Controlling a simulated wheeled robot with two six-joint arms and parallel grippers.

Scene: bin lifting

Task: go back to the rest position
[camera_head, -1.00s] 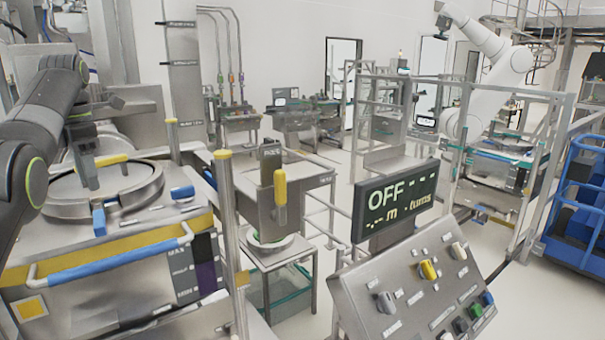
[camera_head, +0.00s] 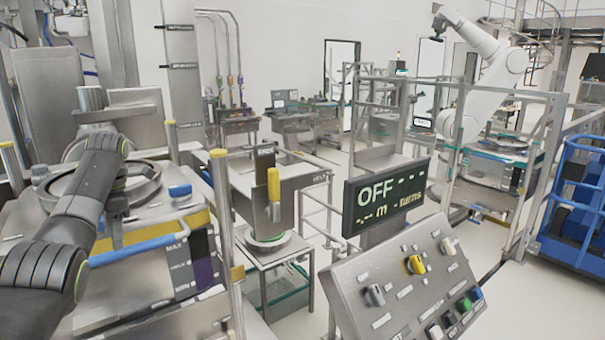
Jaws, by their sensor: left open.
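My left arm comes in from the lower left over the bin, and its gripper (camera_head: 93,103) is at the arm's far end, above the back of the lid. It is open, small and partly blended with the grey metal behind, and I see nothing held in it. The bin (camera_head: 150,262) is a metal box with a yellow band and a blue front handle (camera_head: 135,249). Its round lid (camera_head: 150,172) is partly hidden by my arm. A blue latch (camera_head: 180,190) shows at the lid's right. My right gripper is not in view.
A control panel (camera_head: 385,318) with knobs and buttons stands at front right, its display (camera_head: 385,195) reading OFF. A yellow-capped post (camera_head: 222,185) stands close right of the bin. A small metal stand (camera_head: 270,260) is beyond it. Open floor lies in the middle distance.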

